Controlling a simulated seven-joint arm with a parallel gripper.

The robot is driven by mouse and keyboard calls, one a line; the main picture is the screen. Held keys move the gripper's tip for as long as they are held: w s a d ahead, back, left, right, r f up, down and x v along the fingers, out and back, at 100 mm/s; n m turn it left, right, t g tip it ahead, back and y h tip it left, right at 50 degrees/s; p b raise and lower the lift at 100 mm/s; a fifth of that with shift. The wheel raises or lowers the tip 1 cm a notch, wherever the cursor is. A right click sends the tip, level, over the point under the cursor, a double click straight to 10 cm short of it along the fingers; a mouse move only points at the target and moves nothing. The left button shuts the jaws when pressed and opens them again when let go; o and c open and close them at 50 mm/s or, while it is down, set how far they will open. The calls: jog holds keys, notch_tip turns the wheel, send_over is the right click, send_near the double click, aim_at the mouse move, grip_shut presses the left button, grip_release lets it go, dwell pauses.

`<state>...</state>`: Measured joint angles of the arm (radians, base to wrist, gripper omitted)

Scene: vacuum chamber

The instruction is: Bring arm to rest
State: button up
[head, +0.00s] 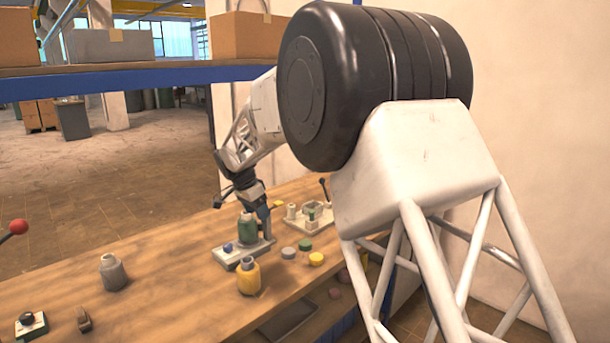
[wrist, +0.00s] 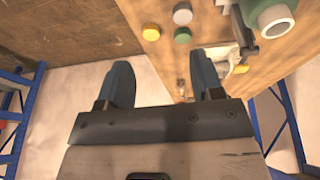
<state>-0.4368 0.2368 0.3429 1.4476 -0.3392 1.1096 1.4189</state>
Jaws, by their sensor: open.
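My gripper (head: 263,212) hangs over the workbench, just behind the green bottle as the head camera looks. In the wrist view its two blue-grey fingers (wrist: 165,82) are wide apart, with nothing held between them. My arm reaches out from the right over the bench. The green bottle (head: 247,229) stands upright on a grey fixture plate (head: 258,250). In the wrist view the bottle's open neck (wrist: 275,20) shows at the upper right, beside the fingers. I cannot tell the exact gap between gripper and bottle.
A yellow bottle (head: 249,278) and a grey bottle (head: 113,273) stand on the wooden bench (head: 185,285). Grey (head: 288,253), green (head: 305,245) and yellow (head: 316,259) lids lie near the fixture. A blue-edged shelf (head: 150,78) crosses above.

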jog(key=s+d+r+n+y, duration=0.15)
jog(key=s+d+r, duration=0.35)
jog(key=s+d, duration=0.7)
jog(key=s+d+r+n, duration=0.3)
jog(key=s+d+r, duration=0.2)
jog(key=s+d, duration=0.7)
jog(key=s+d+f+n, duration=0.1)
jog(key=s+d+f, duration=0.1)
jog(key=s, duration=0.7)
jog(key=s+d+f+n+y, duration=0.1)
jog(key=s+d, duration=0.3)
jog(key=s, duration=0.6)
jog(key=s+d+f+n, duration=0.3)
jog(key=s+f, duration=0.1)
jog(key=s, duration=0.6)
jog(key=shift+s+d+t, duration=0.15)
jog(key=shift+s+t, duration=0.1)
jog(key=shift+t, duration=0.15)
